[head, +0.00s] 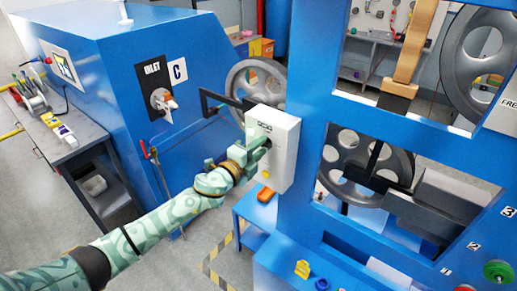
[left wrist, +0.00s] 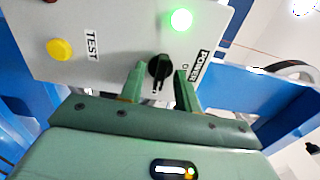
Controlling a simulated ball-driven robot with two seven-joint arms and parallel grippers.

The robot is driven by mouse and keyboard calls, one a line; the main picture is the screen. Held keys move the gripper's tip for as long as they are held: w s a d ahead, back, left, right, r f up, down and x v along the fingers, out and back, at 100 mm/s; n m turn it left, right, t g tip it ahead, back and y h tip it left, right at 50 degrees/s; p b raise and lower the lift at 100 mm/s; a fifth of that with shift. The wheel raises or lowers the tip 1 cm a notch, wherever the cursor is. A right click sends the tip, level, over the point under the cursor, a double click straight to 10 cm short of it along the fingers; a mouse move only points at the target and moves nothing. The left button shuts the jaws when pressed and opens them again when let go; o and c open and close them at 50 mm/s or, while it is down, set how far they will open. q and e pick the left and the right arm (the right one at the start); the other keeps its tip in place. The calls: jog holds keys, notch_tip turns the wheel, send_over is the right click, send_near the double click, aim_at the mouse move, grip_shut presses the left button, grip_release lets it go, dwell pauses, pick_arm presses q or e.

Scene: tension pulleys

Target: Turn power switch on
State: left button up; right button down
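The power switch is a black rotary knob (left wrist: 158,68) on the front of a light grey control box (head: 272,145). A POWER label (left wrist: 199,67) is beside it in the left wrist view, and a green lamp (left wrist: 181,19) on the same face is lit. My left gripper (head: 257,150) is at the box face, its two green fingers (left wrist: 160,84) apart on either side of the knob. The fingers look open, with narrow gaps to the knob; contact cannot be told for certain. In the head view the gripper hides the knob. My right gripper is not in view.
A yellow button (left wrist: 60,50) by a TEST label is on the same box. A blue machine frame (head: 305,110) with grey pulleys (head: 365,165) stands right of the box. A blue cabinet (head: 110,75) with an inlet valve (head: 161,100) is at left, beside a tool cart (head: 65,135).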

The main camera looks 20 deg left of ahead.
pick_arm(q)
jog(key=b+v, duration=0.1)
jog(key=v, duration=1.5)
jog(key=shift+b, duration=0.35)
jog(key=shift+s, duration=0.15)
